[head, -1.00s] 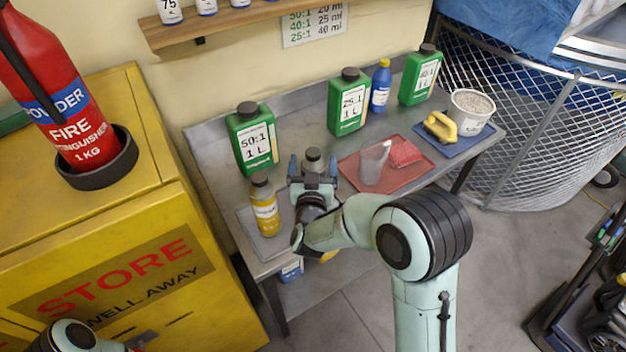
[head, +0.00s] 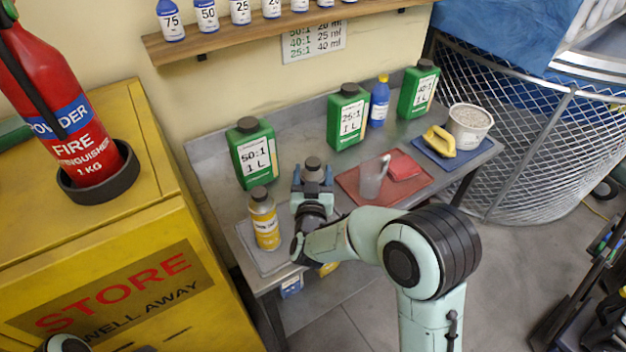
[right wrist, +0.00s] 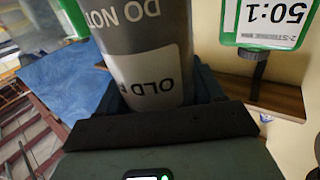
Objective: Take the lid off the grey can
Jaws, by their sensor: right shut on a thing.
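My right gripper (head: 312,190) is shut around the can's body, below the lid. In the right wrist view the can (right wrist: 150,60) fills the space between the fingers, with its printed label upside down; its lid is out of that picture. Whether the can touches the bench is hidden by my gripper. Of my left arm, only a small part shows at the bottom left edge of the head view, and its fingers cannot be made out.
A yellow-labelled bottle (head: 264,220) stands close left of the can. A green 50:1 jug (head: 252,155) is behind. A red tray (head: 352,184) with a clear jug (head: 372,180) lies to the right. The yellow cabinet (head: 120,230) is at left.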

